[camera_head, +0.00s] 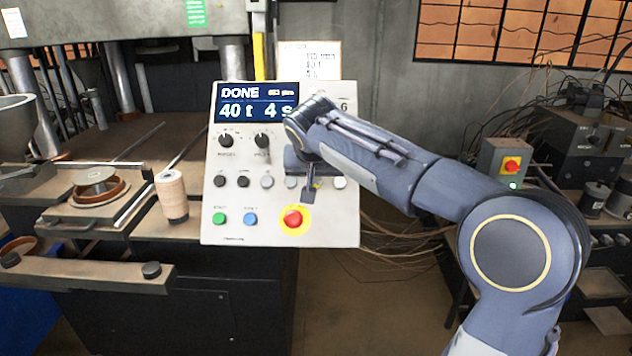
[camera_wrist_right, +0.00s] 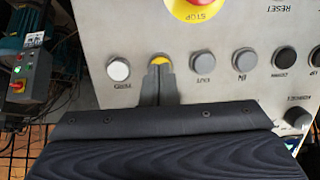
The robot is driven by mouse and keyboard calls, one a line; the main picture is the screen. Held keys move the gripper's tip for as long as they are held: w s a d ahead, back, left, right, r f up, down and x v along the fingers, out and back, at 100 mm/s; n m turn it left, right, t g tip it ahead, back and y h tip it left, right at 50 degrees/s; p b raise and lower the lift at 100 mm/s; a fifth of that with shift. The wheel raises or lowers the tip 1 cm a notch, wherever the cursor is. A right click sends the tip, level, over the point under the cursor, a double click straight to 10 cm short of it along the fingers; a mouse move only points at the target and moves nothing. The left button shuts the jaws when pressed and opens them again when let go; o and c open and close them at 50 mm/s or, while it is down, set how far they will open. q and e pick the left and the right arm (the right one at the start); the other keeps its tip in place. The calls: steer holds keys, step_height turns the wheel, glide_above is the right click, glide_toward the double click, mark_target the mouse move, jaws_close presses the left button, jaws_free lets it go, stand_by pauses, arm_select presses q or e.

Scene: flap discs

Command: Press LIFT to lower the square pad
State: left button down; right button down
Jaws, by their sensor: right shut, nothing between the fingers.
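The grey control panel (camera_head: 232,228) faces me, its display reading DONE, 40 t, 4 s. My right gripper (camera_head: 308,196) is shut and empty in front of its button row. In the wrist view, which shows the panel upside down, the right gripper's fingertips (camera_wrist_right: 160,66) overlap a yellow button (camera_wrist_right: 159,57), between a white button (camera_wrist_right: 118,69) and the grey OUT button (camera_wrist_right: 202,62). The yellow button's label is hidden, and contact cannot be told. A squarish plate (camera_head: 80,213) with a round ring mould lies at the left; I cannot tell if it is the square pad.
The red STOP button (camera_head: 292,218) on a yellow base is close below the right gripper. A thread spool (camera_head: 172,195) stands left of the panel. Loose cables and a small grey box with a red switch (camera_head: 511,166) are at the right.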

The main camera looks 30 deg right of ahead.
steer(key=shift+x, duration=0.9)
stand_by(0.9)
steer(key=shift+r, duration=0.1)
steer(key=s+p+v, duration=0.1)
steer(key=v, duration=0.6)
steer(key=shift+a, duration=0.35)
stand_by(0.4)
steer(key=shift+s, duration=0.1)
steer(key=s+a+f+n+y, duration=0.2)
steer(key=s+a+f+y, duration=0.2)
steer(key=s+f, duration=0.6)
steer(key=s+a+f+n+g+y, duration=0.1)
steer(key=s+a+f+y, duration=0.3)
steer(key=s+f, duration=0.6)
steer(key=s+a+n, duration=0.1)
steer(key=s+a, duration=0.1)
steer(key=s, duration=0.5)
steer(key=shift+a+n, duration=0.15)
steer(key=shift+n, duration=0.25)
steer(key=shift+r, duration=0.1)
